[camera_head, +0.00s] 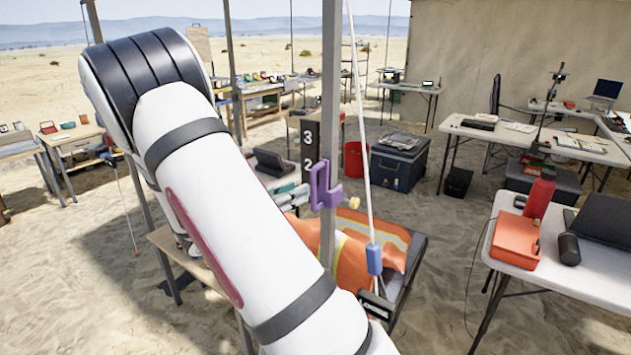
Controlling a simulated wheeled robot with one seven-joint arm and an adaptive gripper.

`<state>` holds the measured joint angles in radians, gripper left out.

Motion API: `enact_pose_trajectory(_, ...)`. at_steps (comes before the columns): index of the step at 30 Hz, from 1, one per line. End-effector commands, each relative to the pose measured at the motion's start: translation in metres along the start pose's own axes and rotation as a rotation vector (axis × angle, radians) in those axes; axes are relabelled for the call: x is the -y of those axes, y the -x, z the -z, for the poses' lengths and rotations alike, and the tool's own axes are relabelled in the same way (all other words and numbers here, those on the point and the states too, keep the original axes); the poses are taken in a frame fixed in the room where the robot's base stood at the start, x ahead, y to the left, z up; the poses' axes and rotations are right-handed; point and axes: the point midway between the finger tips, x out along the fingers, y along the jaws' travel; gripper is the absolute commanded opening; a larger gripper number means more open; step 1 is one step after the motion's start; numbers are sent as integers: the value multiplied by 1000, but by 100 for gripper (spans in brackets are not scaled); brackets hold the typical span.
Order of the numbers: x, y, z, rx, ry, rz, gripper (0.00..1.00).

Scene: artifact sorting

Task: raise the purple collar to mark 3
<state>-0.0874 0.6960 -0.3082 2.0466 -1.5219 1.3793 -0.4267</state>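The purple collar (323,187) sits on an upright grey pole (329,90), with a hook-like bracket on its left and a yellow knob (354,202) at its right. A dark board (307,150) just left of the pole shows a white 3 above a white 2. In the picture, the collar's top is about level with the 2 and below the 3. My white arm crosses from upper left to bottom centre. Dark and teal parts (290,196) show between my arm and the collar; they may be my gripper, partly hidden. I cannot tell whether they touch the collar.
A white rope with a blue sleeve (374,259) hangs right of the pole. Orange cloth (385,245) lies in a dark tray below the collar. A white table (520,255) with an orange case (515,240) stands at right. Open sand lies at lower left.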

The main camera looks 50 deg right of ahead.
Motion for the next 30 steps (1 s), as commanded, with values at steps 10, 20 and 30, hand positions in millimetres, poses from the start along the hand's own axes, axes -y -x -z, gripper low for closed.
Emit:
enact_pose_trajectory(10, 1, -59, 0, -1, -1, 2, 33)
enact_pose_trajectory(20, 0, -73, 0, -1, -1, 0, 33)
enact_pose_trajectory(30, 0, -72, 0, -1, -1, 0, 0)
